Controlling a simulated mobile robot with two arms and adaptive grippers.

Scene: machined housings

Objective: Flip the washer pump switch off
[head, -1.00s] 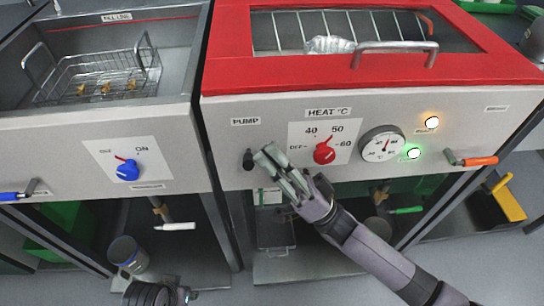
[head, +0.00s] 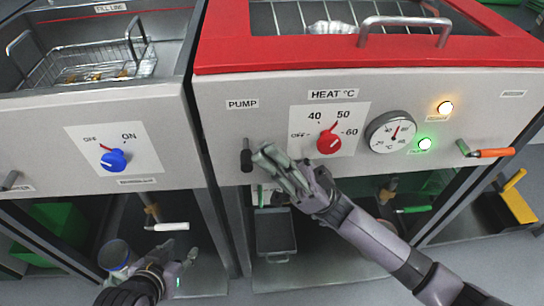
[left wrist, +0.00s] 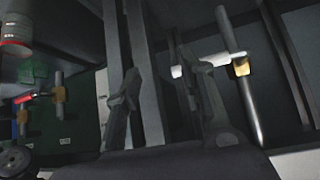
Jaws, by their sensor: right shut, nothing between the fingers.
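The pump switch (head: 247,156) is a small black lever under the PUMP label, on the pale front panel of the red-topped machine. My right gripper (head: 264,156) is shut and empty, its fingertips just right of the switch. Whether they touch it I cannot tell, and the lever's exact position is unclear. My left gripper (head: 182,267) is low at the left, in front of the open space under the machines. In the left wrist view its two fingers (left wrist: 158,75) stand apart with nothing seen between them.
A red heat knob (head: 328,143), a dial gauge (head: 391,133) and two lit lamps sit right of the switch. An orange-handled valve (head: 491,153) is further right. A blue knob (head: 113,160) is on the left panel. A white-handled valve (head: 168,227) hangs below, near my left gripper.

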